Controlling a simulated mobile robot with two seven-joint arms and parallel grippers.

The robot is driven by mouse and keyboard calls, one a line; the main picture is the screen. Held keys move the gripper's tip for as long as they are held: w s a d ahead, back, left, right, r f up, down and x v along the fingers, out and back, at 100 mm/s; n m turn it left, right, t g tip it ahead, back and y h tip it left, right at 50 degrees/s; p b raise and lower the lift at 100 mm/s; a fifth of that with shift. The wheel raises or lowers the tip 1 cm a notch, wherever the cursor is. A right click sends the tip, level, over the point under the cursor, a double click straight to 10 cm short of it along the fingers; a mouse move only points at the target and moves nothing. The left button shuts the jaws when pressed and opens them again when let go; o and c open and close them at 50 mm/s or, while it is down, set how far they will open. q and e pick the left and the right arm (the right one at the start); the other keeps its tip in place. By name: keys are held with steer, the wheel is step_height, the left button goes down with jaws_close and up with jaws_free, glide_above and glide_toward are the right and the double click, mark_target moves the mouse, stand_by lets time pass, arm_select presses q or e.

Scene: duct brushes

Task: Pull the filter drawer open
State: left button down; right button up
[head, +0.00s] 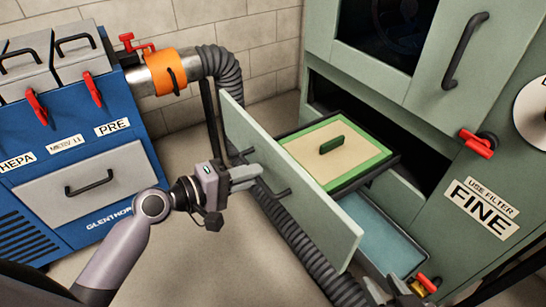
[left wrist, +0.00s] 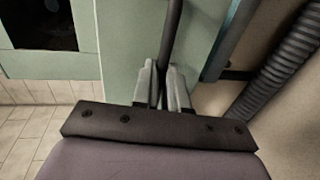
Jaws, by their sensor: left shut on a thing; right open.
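The filter drawer stands out of the green cabinet, its pale green front panel (head: 325,217) well clear of the cabinet body. My left gripper (head: 258,177) is shut on the drawer's dark bar handle (head: 283,191). In the left wrist view the dark handle bar (left wrist: 173,42) runs between the fingers (left wrist: 163,85). Behind the front panel is a tan filter (head: 312,146) with a green frame and a green grip, on a dark-edged tray. A blue-grey drawer interior (head: 375,238) shows below it. My right gripper (head: 398,290) is open at the bottom edge, beside a red and yellow latch (head: 424,284), partly cut off.
The green cabinet (head: 480,110) has a "USE FILTER FINE" label (head: 482,207) and a red latch (head: 478,144). A blue unit (head: 60,170) with HEPA and PRE labels stands left. A ribbed duct hose (head: 300,240) runs down behind the left gripper and under the drawer front.

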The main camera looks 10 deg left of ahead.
arm_select(q)
steer(key=shift+f+v, duration=0.2)
steer(key=shift+v, duration=0.65)
steer(key=shift+f+v, duration=0.15)
steer(key=shift+v, duration=0.65)
steer(key=c, duration=1.2)
jaws_free()
steer(key=shift+o, duration=0.2)
steer(key=shift+s+a, duration=0.1)
steer(key=v, duration=0.7)
arm_select(e)
steer(key=shift+d, duration=0.2)
steer(key=shift+s+f, duration=0.15)
steer(key=shift+f, duration=0.05)
